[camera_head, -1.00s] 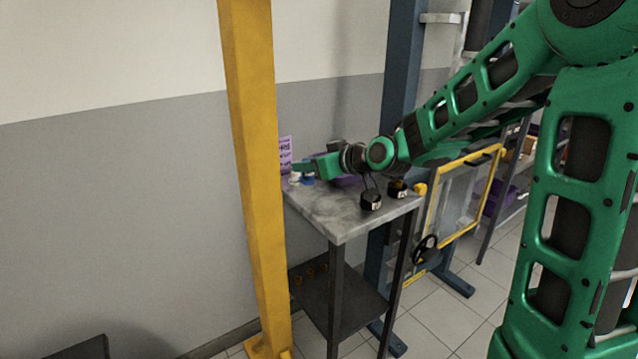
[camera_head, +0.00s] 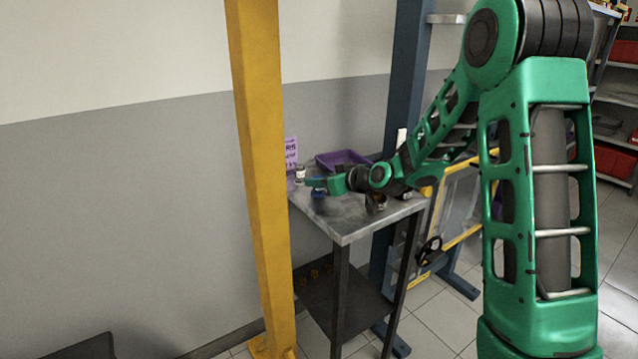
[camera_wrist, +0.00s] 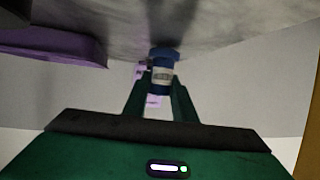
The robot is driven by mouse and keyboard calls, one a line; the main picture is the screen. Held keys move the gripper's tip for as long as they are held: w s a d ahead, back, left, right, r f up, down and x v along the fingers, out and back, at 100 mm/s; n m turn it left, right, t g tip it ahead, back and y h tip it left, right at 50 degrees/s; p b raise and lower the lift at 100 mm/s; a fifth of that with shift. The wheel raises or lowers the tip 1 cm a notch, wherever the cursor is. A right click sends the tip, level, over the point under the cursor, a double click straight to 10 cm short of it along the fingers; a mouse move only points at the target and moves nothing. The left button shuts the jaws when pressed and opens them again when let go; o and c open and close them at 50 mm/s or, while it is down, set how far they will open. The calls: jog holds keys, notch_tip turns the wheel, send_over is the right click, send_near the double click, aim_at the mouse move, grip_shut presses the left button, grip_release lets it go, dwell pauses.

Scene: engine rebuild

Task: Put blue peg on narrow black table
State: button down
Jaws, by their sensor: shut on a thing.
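The blue peg (camera_wrist: 161,54) is a short blue cylinder with a pale label band. My gripper (camera_wrist: 161,84) is shut on it, one finger on each side in the wrist view. In the head view, my gripper (camera_head: 314,183) holds the blue peg (camera_head: 318,195) upright over the left part of a small grey-topped table (camera_head: 342,226) with black legs. I cannot tell whether the peg touches the top. A low dark surface (camera_head: 84,349) shows only partly at the bottom left; I cannot tell if it is the narrow black table.
A purple tray (camera_head: 326,160), a purple sign (camera_head: 291,150) and a small white-labelled jar (camera_head: 300,174) stand at the back of the grey top. A dark container (camera_head: 376,203) is near its right side. A yellow post (camera_head: 258,180) rises at the left.

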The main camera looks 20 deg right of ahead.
jog(key=shift+f, duration=0.15)
jog(key=c, duration=1.5)
grip_release()
jog(key=shift+o, duration=0.2)
jog(key=shift+s+d+r, duration=0.15)
jog(key=shift+s+r, duration=0.1)
jog(key=v, duration=1.1)
jog(key=shift+s, duration=0.2)
jog(key=shift+d, duration=0.15)
